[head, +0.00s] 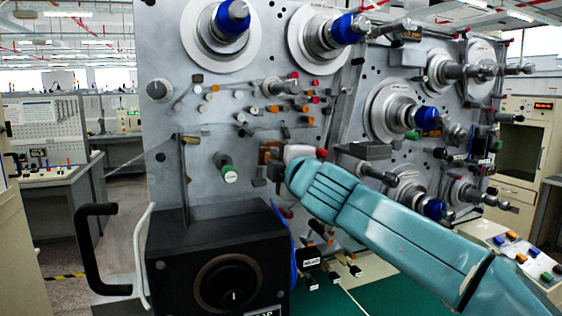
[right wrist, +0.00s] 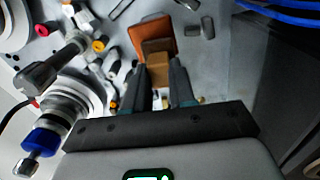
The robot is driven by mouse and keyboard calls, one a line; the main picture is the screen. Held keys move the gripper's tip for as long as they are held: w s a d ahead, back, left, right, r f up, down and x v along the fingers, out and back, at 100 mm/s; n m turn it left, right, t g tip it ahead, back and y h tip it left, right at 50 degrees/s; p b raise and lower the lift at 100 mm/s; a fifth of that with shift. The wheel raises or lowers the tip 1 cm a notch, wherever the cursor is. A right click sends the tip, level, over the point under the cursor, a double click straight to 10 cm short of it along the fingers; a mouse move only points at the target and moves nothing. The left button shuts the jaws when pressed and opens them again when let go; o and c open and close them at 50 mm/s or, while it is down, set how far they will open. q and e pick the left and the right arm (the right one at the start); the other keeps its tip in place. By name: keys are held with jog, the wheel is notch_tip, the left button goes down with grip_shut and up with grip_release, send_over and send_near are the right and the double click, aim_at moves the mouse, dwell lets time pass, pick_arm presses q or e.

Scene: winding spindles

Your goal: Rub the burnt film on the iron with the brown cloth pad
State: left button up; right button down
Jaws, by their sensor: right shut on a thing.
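My right gripper (head: 283,178) reaches in from the right to the middle of the spindle panel. In the right wrist view its two dark fingers (right wrist: 161,84) are shut on the tan back of the brown cloth pad (right wrist: 157,46). Just beyond the pad is an orange-brown plate (right wrist: 148,32), which seems to be the iron's face; its orange-brown edge also shows in the head view (head: 266,153). The pad overlaps the plate in the picture; I cannot tell whether they touch. The burnt film cannot be made out. My left gripper is out of view.
The grey panel (head: 225,120) carries several spindles with blue collars, such as one at the upper middle (head: 347,29), and many small knobs. A black box with a dial (head: 222,240) stands below left. A blue cable (right wrist: 285,12) runs at the wrist view's top right.

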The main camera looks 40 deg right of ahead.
jog(key=b+v, duration=0.2)
jog(key=v, duration=0.6)
jog(key=shift+s+b, duration=0.2)
jog(key=shift+b, duration=0.1)
dwell(0.5)
jog(key=shift+s+r, duration=0.1)
jog(key=shift+s, duration=0.05)
